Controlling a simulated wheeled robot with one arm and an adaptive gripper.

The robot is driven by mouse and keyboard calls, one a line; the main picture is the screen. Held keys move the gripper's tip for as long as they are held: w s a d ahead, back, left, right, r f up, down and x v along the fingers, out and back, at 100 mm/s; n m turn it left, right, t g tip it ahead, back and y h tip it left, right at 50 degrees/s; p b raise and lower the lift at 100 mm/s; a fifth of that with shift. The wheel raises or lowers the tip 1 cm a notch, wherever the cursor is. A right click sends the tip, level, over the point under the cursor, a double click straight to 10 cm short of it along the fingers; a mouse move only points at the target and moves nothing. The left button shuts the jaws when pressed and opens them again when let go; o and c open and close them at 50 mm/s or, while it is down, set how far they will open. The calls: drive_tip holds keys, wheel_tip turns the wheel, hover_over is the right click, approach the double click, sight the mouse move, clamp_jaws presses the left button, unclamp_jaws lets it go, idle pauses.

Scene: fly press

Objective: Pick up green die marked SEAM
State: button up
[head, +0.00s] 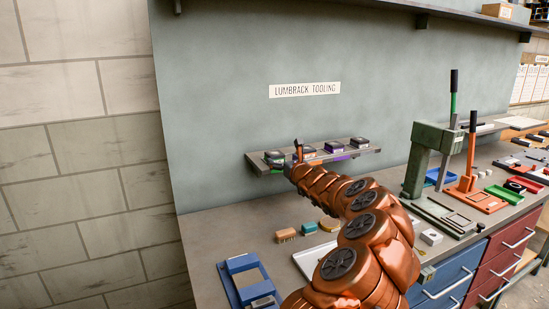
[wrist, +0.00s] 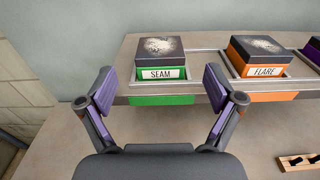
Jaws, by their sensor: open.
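The green die marked SEAM (wrist: 160,72) sits in its slot at the left end of the wall shelf in the wrist view. It has a dark top with a pale pattern and a white label on a green front. It shows small in the head view (head: 274,156), beside the arm's end. My gripper (wrist: 162,85) is open and empty, its two fingers to the left and right of the die, nearer the camera. In the head view my gripper (head: 297,152) is small and partly hidden by my arm.
An orange die marked FLARE (wrist: 262,58) stands just right, with a purple die (wrist: 313,50) beyond it. The shelf edge (wrist: 215,98) runs below them. A workbench (head: 220,228) lies underneath, with a blue fixture (head: 244,281) and a green press (head: 428,150).

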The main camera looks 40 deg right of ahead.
sight(277, 155)
drive_tip(key=shift+r+p+x, duration=0.1)
drive_tip(key=shift+p+x, duration=0.4)
drive_tip(key=shift+x, duration=0.25)
drive_tip(key=shift+r+p+x, duration=0.15)
drive_tip(key=shift+p+x, duration=0.3)
drive_tip(key=shift+x, duration=0.35)
drive_tip(key=shift+p+x, duration=0.35)
drive_tip(key=shift+x, duration=0.6)
drive_tip(key=shift+c, duration=0.4)
clamp_jaws()
